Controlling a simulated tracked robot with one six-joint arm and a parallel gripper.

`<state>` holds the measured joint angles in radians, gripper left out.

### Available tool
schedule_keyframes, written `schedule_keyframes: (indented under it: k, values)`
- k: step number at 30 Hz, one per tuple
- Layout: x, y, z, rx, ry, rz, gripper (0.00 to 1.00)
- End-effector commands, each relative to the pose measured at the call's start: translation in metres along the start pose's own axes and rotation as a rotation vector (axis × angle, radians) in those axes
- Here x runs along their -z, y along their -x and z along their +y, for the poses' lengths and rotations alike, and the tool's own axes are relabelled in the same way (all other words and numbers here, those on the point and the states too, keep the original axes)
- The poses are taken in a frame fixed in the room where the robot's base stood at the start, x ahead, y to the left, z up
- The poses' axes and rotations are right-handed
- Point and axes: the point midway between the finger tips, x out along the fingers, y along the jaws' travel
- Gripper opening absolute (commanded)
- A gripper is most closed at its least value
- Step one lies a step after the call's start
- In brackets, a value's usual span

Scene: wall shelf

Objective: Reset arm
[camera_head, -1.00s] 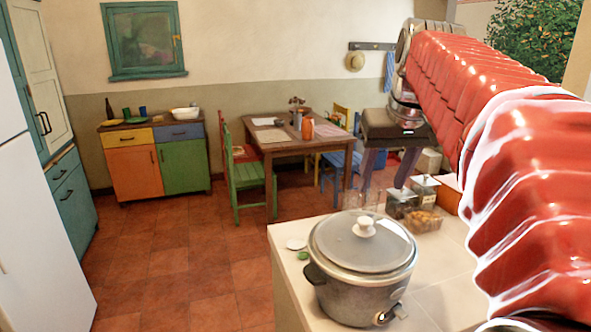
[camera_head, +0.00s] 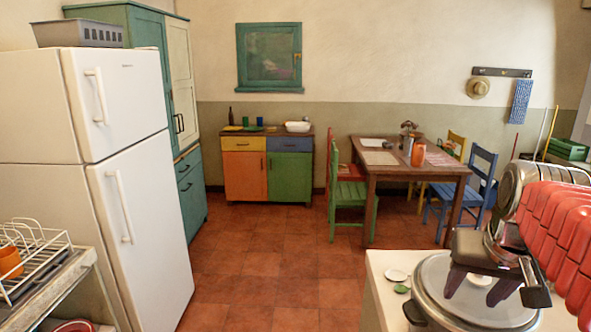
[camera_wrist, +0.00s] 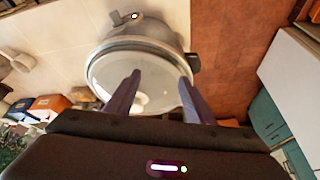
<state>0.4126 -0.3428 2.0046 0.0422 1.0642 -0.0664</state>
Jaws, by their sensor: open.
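My gripper (camera_head: 477,287) is at the right in the head view, under my red-sleeved arm. Its two purple-grey fingers are apart with nothing between them. The wrist view also shows the spread fingers of my gripper (camera_wrist: 158,92). A large grey pot with a glass lid (camera_head: 436,318) stands on the pale counter, partly hidden by my gripper. In the wrist view the pot (camera_wrist: 140,45) lies beyond the fingertips, and its lid knob shows between the fingers. I cannot tell how far the fingers are from the lid.
A white fridge (camera_head: 130,170) and a dish rack (camera_head: 28,262) stand at left. A wooden table (camera_head: 395,172) with chairs and a coloured cabinet (camera_head: 268,174) are at the back. The pale counter (camera_head: 375,300) holds a small white lid (camera_head: 396,275). The tiled floor between is clear.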

Motion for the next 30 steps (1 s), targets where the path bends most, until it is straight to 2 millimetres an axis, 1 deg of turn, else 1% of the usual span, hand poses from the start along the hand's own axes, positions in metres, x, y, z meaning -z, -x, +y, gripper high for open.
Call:
schedule_keyframes:
  k: [1,5,12,18,21,24,27,30]
  values:
    - [-0.013,-0.004,-0.009,0.005,0.013,0.001,0.49]
    - [-0.042,-0.016,-0.026,0.017,0.045,0.006,0.49]
    - [-0.100,-0.033,-0.058,0.049,0.123,0.018,0.49]
    - [-0.146,-0.043,-0.080,0.082,0.209,0.027,0.49]
    - [-0.166,-0.043,-0.090,0.102,0.256,0.032,0.49]
    - [-0.174,-0.037,-0.100,0.124,0.295,0.053,0.49]
    - [-0.175,-0.031,-0.107,0.138,0.318,0.071,0.49]
    - [-0.175,-0.030,-0.110,0.143,0.327,0.071,0.49]
